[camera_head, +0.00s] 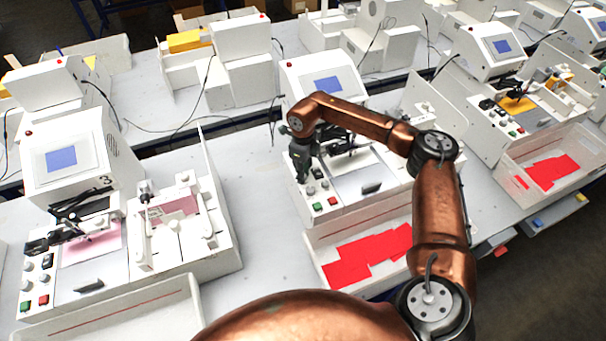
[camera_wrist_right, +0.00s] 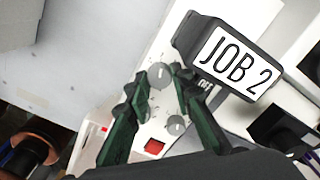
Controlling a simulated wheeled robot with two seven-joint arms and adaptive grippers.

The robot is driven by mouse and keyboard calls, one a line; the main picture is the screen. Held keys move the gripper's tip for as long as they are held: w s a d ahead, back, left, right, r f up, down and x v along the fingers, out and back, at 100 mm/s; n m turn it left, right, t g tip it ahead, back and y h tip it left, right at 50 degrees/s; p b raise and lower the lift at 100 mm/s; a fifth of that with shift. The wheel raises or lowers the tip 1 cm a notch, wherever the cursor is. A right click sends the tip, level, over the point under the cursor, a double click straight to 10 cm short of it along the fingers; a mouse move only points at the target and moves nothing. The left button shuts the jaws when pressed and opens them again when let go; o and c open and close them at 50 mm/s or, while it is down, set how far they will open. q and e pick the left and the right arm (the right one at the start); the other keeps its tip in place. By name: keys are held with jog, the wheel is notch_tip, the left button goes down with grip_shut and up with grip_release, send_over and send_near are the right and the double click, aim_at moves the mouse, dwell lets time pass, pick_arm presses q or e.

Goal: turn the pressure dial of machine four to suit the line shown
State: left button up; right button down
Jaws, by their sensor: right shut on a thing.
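Machine four is taken to be the middle white plotter (camera_head: 337,100), right of the machine marked 3; its own number is hidden. My right gripper (camera_head: 303,165) reaches down over its front left control panel. In the right wrist view my right gripper (camera_wrist_right: 158,80) has its green fingertips closed about a round grey dial (camera_wrist_right: 160,73). The dial's name and scale cannot be read. A second grey dial (camera_wrist_right: 177,124) sits nearby, free of the fingers. The blue screen (camera_head: 327,84) is too small to read. My left gripper is out of view.
A white tray with red sheets (camera_head: 370,255) is in front of the machine. Machine 3 (camera_head: 70,150) stands left; bare bench (camera_head: 255,180) lies between.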

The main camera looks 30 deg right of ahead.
dwell(0.4)
jog(key=c, duration=1.7)
grip_release()
notch_tip(320, 180, up, 12)
